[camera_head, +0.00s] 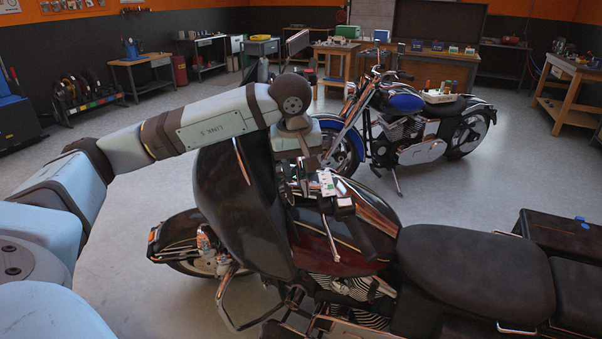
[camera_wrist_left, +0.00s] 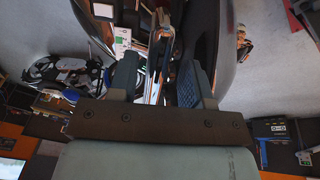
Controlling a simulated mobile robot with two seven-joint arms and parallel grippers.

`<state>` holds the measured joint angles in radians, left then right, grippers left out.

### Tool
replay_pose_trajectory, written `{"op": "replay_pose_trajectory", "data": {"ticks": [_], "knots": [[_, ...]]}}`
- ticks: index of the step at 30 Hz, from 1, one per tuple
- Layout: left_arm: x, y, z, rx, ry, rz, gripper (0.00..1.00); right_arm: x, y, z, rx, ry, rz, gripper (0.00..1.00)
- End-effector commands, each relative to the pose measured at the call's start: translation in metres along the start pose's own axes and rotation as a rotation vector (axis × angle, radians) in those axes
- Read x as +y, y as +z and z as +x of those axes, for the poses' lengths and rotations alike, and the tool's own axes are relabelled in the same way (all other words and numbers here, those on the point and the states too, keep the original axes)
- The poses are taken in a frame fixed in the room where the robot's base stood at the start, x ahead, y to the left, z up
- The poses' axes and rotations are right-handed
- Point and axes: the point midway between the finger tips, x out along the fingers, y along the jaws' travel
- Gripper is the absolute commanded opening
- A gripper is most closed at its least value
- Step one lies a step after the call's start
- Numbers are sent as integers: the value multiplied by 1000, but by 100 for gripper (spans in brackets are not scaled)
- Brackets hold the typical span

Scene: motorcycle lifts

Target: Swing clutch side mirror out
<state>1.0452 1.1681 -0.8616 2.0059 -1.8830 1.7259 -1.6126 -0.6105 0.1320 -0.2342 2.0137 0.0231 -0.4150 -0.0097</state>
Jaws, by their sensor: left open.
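The near motorcycle (camera_head: 440,265) is dark red and black, with a black seat and a fairing (camera_head: 235,205). A black handlebar grip (camera_head: 356,236) with a chrome lever (camera_head: 331,240) lies across its tank. My left gripper (camera_head: 304,172) points down over the handlebar area, just beyond that grip; the wrist partly hides it. In the left wrist view the left gripper (camera_wrist_left: 156,66) is open, its two fingers either side of a narrow chrome part (camera_wrist_left: 158,75). I cannot tell whether the fingers touch it. I cannot clearly make out the clutch side mirror. My right gripper is out of view.
A pale switch block with green marks (camera_head: 327,183) sits beside the left gripper. A blue motorcycle (camera_head: 405,102) stands behind, with a tray of items on its seat. Workbenches (camera_head: 440,66) line the back wall. The grey floor (camera_head: 140,145) at left is mostly clear.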

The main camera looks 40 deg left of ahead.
Motion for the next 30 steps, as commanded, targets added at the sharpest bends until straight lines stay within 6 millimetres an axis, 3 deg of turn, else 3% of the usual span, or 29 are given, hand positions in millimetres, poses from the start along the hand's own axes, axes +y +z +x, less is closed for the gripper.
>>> {"op": "replay_pose_trajectory", "data": {"ticks": [6,12,18,30], "knots": [[0,-1,-54,4,5,-1,45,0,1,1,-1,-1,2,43],[0,0,-90,1,4,0,45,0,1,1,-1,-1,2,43],[0,0,-106,0,1,0,45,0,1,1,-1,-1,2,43],[-1,0,-107,0,0,-1,45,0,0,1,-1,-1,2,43]]}}
